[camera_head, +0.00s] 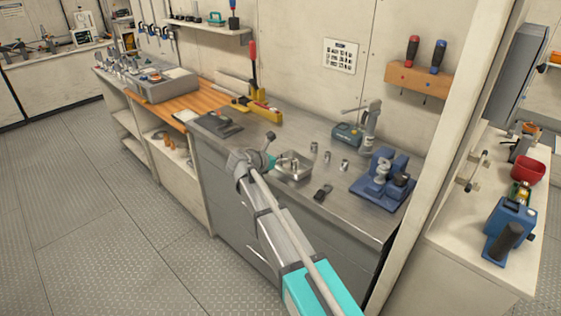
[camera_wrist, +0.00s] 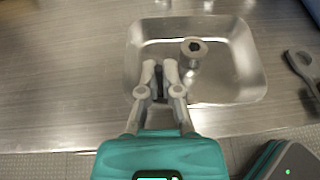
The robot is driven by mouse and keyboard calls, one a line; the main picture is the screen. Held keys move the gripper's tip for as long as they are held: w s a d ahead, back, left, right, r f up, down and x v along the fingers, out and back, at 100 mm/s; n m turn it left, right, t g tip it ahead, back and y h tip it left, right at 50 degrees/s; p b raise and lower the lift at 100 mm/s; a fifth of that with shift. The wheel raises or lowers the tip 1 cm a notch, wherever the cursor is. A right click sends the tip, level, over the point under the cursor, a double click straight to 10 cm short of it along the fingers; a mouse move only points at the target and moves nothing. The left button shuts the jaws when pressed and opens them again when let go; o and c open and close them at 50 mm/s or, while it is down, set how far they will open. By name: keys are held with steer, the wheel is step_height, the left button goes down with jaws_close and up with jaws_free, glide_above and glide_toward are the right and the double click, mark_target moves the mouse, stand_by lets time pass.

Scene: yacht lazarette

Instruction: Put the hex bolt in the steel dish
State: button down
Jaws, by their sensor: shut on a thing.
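The steel dish (camera_head: 304,177) is a shallow square tray on the metal counter; it also fills the upper middle of the wrist view (camera_wrist: 240,88). My gripper (camera_wrist: 159,68) points down over the left half of the dish, with its fingers close together. A narrow dark piece (camera_wrist: 158,82) shows between them, mostly hidden; it may be the hex bolt, but its head cannot be made out. I cannot tell whether it touches the dish floor. A round metal fitting with a dark centre (camera_wrist: 193,47) is inside the dish, right of the fingertips.
Several small metal cylinders (camera_head: 327,157) stand behind the dish. A dark tool (camera_head: 323,192) lies to its right, also in the wrist view (camera_wrist: 304,69). A blue vise-like device (camera_head: 383,180) stands farther right. A dark tray (camera_head: 216,124) lies left.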

steer(key=shift+f, duration=0.15)
steer(key=c, duration=1.1)
jaws_free()
steer(key=shift+r, duration=0.2)
steer(key=shift+s+a+r, duration=0.15)
steer(key=shift+s, duration=0.05)
steer(key=shift+p+v, duration=2.3)
steer(key=shift+v, duration=3.4)
steer(key=shift+a, duration=0.1)
